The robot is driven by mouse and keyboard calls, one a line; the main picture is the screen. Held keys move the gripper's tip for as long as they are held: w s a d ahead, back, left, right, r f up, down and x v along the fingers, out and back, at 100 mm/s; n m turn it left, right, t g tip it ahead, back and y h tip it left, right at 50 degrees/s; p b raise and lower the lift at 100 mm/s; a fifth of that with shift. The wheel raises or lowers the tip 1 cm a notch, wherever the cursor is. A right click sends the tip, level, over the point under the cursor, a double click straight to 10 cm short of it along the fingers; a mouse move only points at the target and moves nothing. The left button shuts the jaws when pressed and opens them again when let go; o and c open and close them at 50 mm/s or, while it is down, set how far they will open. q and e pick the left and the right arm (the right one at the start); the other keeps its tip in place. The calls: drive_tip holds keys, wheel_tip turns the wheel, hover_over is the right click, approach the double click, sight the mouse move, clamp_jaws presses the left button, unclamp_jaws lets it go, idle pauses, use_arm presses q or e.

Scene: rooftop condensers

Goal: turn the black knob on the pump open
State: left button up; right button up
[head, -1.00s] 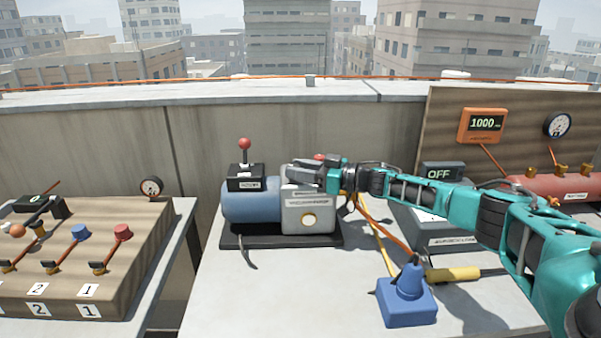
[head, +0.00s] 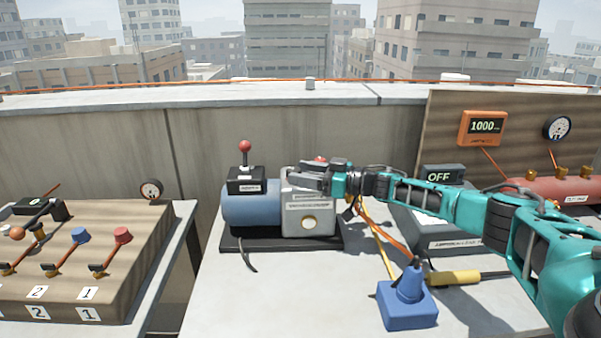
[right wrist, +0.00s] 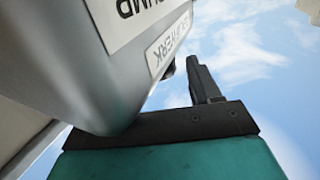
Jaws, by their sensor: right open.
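The pump (head: 250,208) has a blue motor drum, a grey housing (head: 308,220) with a round sight glass, and a dark base plate. A red-knobbed lever stands on its black switch box (head: 246,185). My right gripper (head: 300,178) is open at the top of the grey housing, its fingers pointing left. In the right wrist view one dark finger (right wrist: 205,85) shows beside the grey housing with its labels (right wrist: 172,45). I cannot make out the black knob; the gripper covers part of the housing top. A red part shows just behind the gripper. My left gripper is out of view.
A blue cone-shaped piece (head: 407,300) and a yellow-handled tool (head: 453,275) lie on the table at front right. A grey box reading OFF (head: 440,174) stands behind my right arm. A wooden valve board (head: 120,240) is at left. The front middle is clear.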

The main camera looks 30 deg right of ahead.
drive_tip(key=v, duration=1.2)
drive_tip(key=shift+w, duration=0.15)
